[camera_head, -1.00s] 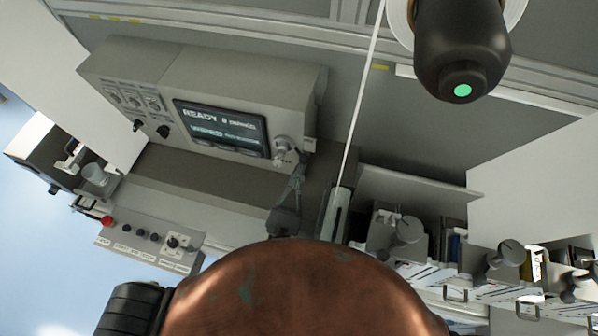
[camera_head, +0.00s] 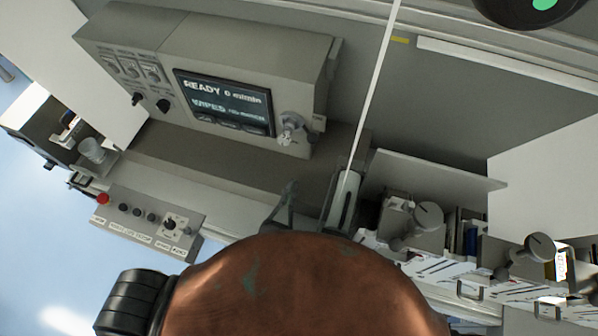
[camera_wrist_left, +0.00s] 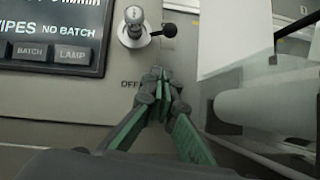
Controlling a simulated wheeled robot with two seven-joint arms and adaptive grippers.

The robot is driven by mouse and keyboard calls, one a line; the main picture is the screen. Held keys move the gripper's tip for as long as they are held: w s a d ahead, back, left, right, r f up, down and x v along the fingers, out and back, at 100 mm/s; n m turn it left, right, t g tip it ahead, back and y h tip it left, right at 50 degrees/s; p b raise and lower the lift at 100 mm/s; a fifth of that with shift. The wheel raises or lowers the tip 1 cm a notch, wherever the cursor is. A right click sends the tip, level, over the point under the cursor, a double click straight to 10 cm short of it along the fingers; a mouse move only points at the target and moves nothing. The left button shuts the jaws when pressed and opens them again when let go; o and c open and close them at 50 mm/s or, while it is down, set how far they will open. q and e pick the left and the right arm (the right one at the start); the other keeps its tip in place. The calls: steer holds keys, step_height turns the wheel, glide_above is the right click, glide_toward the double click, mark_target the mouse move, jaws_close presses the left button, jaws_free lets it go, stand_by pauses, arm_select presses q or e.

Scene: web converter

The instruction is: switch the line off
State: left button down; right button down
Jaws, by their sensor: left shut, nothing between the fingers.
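The grey control cabinet (camera_head: 245,60) carries a lit screen (camera_head: 225,103) reading READY, 0 m/min. Right of the screen is a metal rotary switch (camera_head: 290,127). In the left wrist view the switch (camera_wrist_left: 132,24) has a short lever with a black ball (camera_wrist_left: 169,30) pointing right. An OFF label (camera_wrist_left: 129,84) is printed below the switch. My left gripper (camera_head: 290,188) is shut and empty, below the switch and apart from it. In the left wrist view its fingertips (camera_wrist_left: 158,78) are together, just right of the OFF label. My right gripper is not in view.
A lower panel (camera_head: 145,222) holds a red button (camera_head: 102,199) and several knobs. A white web strand (camera_head: 372,85) runs down to a roller (camera_head: 343,195) right of the gripper. Knobbed units (camera_head: 428,216) stand at the lower right.

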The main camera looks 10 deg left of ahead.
arm_select(q)
steer(key=shift+v, duration=1)
